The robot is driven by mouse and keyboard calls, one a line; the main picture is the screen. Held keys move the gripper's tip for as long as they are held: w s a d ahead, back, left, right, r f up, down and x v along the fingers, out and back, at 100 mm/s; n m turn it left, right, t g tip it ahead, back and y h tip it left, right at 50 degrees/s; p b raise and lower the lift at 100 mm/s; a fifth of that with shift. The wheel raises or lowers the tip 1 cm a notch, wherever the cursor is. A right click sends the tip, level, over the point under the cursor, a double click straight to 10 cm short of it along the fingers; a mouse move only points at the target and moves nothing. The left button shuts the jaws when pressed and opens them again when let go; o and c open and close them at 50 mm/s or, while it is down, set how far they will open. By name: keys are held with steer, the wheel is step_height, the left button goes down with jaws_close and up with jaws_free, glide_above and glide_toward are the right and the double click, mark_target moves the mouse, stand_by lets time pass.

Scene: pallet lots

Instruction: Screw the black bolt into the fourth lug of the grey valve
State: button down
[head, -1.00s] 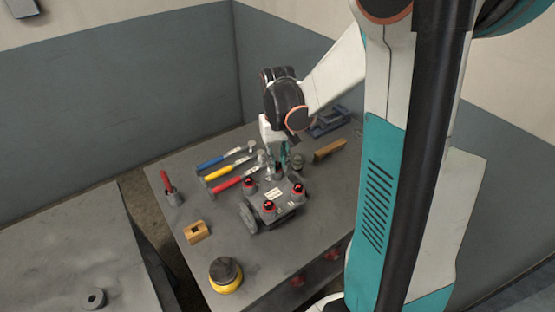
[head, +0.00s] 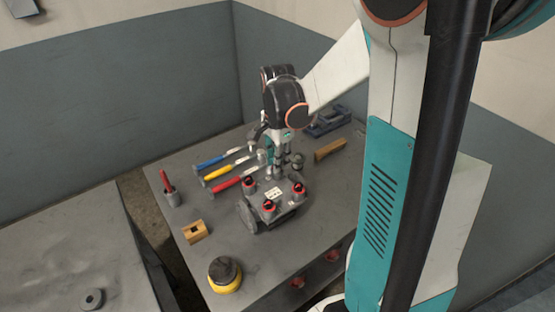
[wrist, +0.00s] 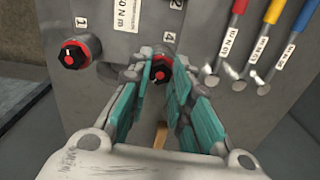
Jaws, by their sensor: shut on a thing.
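The grey valve (head: 284,208) stands on the bench, and part of its labelled face (wrist: 112,28) fills the upper wrist view. My gripper (wrist: 161,66) points down at the lug marked 4, its teal-padded fingers closed around the black bolt (wrist: 160,74). A red ring shows around that bolt; how deep it sits in the lug cannot be told. Another black bolt with a red ring (wrist: 76,56) sits at the lug marked 1. In the head view, three red-ringed bolts (head: 268,206) show on the valve, and my gripper (head: 277,173) is at its far corner, hiding the held bolt.
Tools with red, yellow and blue handles (head: 218,173) lie left of the gripper. A blue vise (head: 328,121) and a brown block (head: 329,150) are behind right.

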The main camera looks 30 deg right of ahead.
steer(key=m, duration=0.9)
steer(key=c, duration=1.6)
jaws_free()
